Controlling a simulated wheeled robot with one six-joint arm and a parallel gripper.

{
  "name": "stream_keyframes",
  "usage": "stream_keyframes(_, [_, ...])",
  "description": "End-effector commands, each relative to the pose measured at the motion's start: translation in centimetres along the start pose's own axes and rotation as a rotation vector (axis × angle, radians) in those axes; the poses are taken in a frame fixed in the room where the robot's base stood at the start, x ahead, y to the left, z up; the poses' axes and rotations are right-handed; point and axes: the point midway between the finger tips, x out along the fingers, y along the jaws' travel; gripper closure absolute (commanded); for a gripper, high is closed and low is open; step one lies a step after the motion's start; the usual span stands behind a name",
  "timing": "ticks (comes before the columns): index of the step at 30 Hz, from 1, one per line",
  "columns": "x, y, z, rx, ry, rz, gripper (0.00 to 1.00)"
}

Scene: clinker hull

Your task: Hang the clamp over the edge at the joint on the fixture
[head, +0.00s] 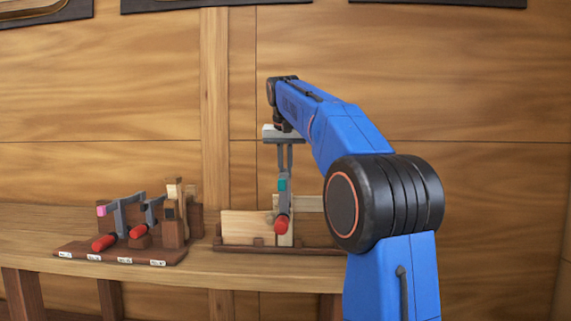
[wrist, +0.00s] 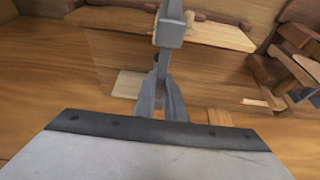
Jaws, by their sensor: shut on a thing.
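My gripper (head: 284,172) is shut on a clamp (head: 283,202) and holds it upright, with its teal band near the fingertips and its red handle at the bottom. The fixture (head: 246,226) is a pale board with an upright pale strip on a dark brown base. In the head view the clamp overlaps the strip, and I cannot tell whether they touch. The joint is partly hidden behind the clamp. In the wrist view the gripper (wrist: 162,105) has the clamp's grey bar (wrist: 171,28) beyond the fingers, with the fixture's pale board (wrist: 215,36) behind it.
A brown rack (head: 120,253) stands left on the wooden bench (head: 225,268). Bench space is free between rack and fixture. A panelled wall is behind.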

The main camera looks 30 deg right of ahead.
Motion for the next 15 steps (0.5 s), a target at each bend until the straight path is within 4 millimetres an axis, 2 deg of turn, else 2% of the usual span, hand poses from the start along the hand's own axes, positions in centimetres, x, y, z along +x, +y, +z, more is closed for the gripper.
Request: stream_keyframes(15, [3.3, 0.0, 1.4, 0.001, 0.001, 0.000, 1.00])
